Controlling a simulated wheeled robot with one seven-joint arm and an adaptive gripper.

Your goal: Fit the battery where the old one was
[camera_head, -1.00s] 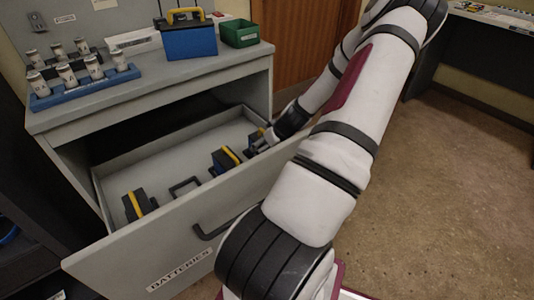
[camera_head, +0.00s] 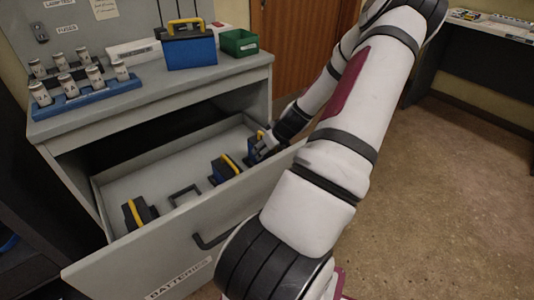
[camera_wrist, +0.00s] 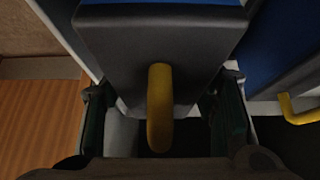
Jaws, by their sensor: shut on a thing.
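My gripper (camera_head: 264,149) is at the right end of the open drawer, shut on a battery (camera_head: 255,138) with a dark top, a blue body and a yellow handle. In the wrist view, the held battery's dark grey face (camera_wrist: 110,45) fills the middle, its yellow handle pointing towards me, with a finger on each side. In the head view, my fingers hide part of it. I cannot tell its exact clearance from the drawer floor. Two similar batteries stand in the drawer, one in the middle (camera_head: 219,172) and one at the left (camera_head: 147,209).
The drawer (camera_head: 140,255) is labelled BATTERIES and has an empty black frame (camera_head: 178,199) between the left and middle batteries. On the cabinet top are a blue rack (camera_head: 85,101) of several cylinders, a blue box (camera_head: 190,53) with a yellow handle and a green bin (camera_head: 239,43). Open floor lies right.

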